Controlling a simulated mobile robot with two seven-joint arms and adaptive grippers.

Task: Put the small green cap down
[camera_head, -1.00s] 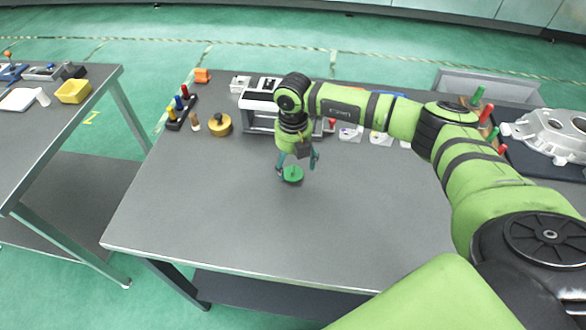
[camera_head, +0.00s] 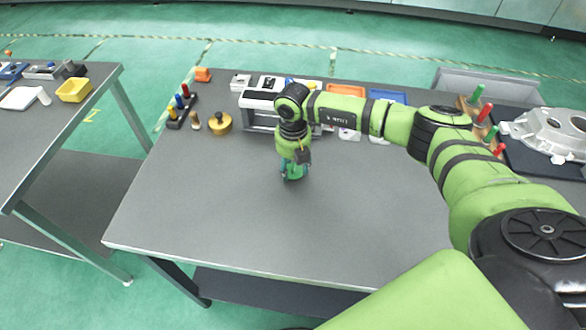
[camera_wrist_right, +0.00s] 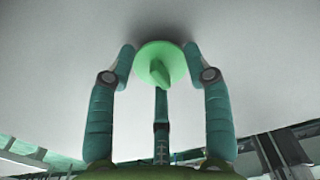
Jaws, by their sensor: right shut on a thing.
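The small green cap (camera_wrist_right: 160,66) is a round disc with a raised grip in its middle. In the wrist view it sits between the fingertips of my right gripper (camera_wrist_right: 159,52), which touch its rim from both sides. In the head view my right gripper (camera_head: 293,176) points down at the middle back of the grey table (camera_head: 220,220), shut on the cap. There the fingers hide most of the cap. It is at or very near the tabletop; I cannot tell if it touches. My left gripper is not in view.
A brass-coloured round part (camera_head: 220,123) and a dark rack of coloured pegs (camera_head: 182,112) stand at the back left. An orange tray (camera_head: 346,89) and a blue tray (camera_head: 388,96) lie behind my arm. A metal casting (camera_head: 550,135) is at right. The front of the table is clear.

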